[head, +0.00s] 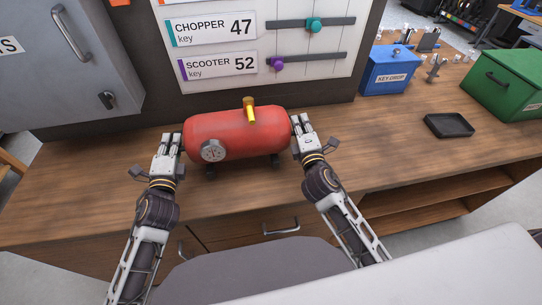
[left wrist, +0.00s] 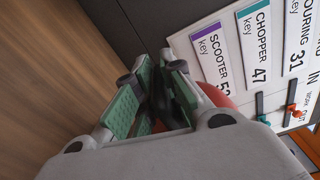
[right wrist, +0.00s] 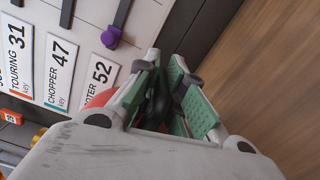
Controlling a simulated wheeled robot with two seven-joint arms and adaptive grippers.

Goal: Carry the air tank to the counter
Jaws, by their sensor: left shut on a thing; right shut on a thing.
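The red air tank (head: 240,133) lies on its side over the wooden counter (head: 395,140) in the head view. It has a round gauge at its front left, a yellow valve on top and small dark feet. I cannot tell for sure whether the feet touch the wood. My left gripper (head: 176,142) is shut at the tank's left end, and my right gripper (head: 297,128) is shut at its right end. In the left wrist view the pads (left wrist: 155,95) close on a dark part, with a bit of red behind. The right wrist view shows similar pads (right wrist: 172,95) around a dark part.
A key board (head: 255,40) stands behind the tank. A grey cabinet (head: 60,60) is at the left. A blue key drop box (head: 388,70), a black tray (head: 449,125) and a green box (head: 505,95) stand to the right. Counter between tank and tray is clear.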

